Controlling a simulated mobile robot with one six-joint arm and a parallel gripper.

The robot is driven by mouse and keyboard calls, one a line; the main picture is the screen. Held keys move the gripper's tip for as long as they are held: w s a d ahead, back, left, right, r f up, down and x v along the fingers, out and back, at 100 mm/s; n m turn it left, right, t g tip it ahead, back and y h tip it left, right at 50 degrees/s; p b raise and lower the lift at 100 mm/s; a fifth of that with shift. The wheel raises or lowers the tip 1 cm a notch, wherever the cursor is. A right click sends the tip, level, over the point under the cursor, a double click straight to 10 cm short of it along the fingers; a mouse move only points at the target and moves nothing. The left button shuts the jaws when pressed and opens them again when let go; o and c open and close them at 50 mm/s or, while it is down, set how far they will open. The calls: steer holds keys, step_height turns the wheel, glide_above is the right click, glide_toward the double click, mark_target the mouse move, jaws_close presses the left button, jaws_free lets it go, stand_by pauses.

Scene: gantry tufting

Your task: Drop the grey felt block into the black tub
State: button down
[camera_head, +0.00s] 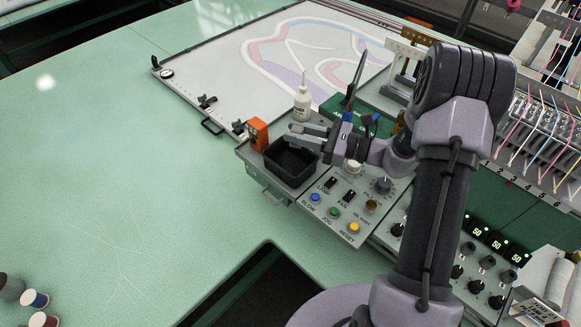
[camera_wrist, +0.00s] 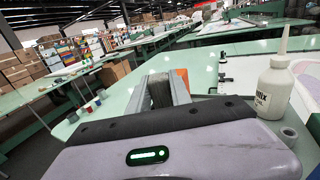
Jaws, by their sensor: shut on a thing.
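My gripper (camera_head: 297,135) reaches left from the arm and hangs over the far side of the black tub (camera_head: 290,168). The tub is a square open box on the grey control panel; its inside looks dark. In the wrist view my gripper's two pale fingers (camera_wrist: 161,84) stand on either side of the dark grey felt block (camera_wrist: 160,93) and are shut on it. In the head view the block is hard to tell from the fingers. The tub does not show in the wrist view.
An orange block-like device (camera_head: 258,133) stands just left of the tub. A white bottle (camera_head: 302,103) stands behind my gripper. Knobs and coloured buttons (camera_head: 334,211) lie right of the tub. The green table (camera_head: 110,150) at left is mostly clear.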

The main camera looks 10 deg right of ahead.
steer(key=shift+f, duration=0.4)
steer(key=shift+r, duration=0.1)
steer(key=c, duration=1.1)
jaws_free()
steer(key=shift+w+r, duration=0.1)
steer(key=shift+r, duration=0.2)
steer(key=r, duration=0.2)
steer(key=r+p, duration=0.1)
steer(key=shift+s+r, duration=0.25)
steer(key=s+r, duration=0.1)
steer(key=s, duration=1.4)
steer(key=shift+s+p, duration=0.35)
